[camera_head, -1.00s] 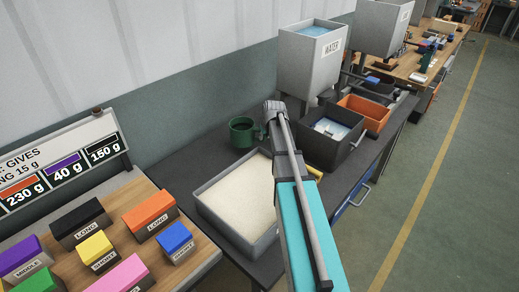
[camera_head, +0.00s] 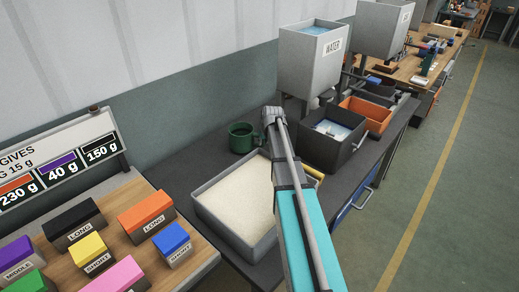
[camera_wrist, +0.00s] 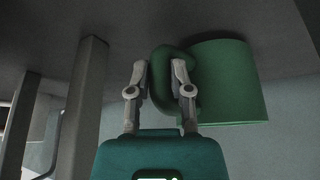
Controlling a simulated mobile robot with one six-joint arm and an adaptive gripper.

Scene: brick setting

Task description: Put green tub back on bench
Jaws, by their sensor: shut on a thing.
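The green tub (camera_head: 241,139) is upright at the back of the dark grey bench (camera_head: 185,173), near the wall and behind the tray of pale grains. In the wrist view the tub (camera_wrist: 228,85) is at the right, with its thick looped handle (camera_wrist: 164,55) between the fingers. My gripper (camera_wrist: 160,76) is shut on that handle. In the head view my arm hides the gripper. I cannot tell whether the tub's base touches the bench top.
The grey tray of pale grains (camera_head: 207,207) stands close in front of the tub. A grey water hopper (camera_head: 307,68), a dark bin (camera_head: 321,150) and an orange bin (camera_head: 370,112) stand to the right. Coloured blocks lie on a wooden board (camera_head: 197,246) at the left.

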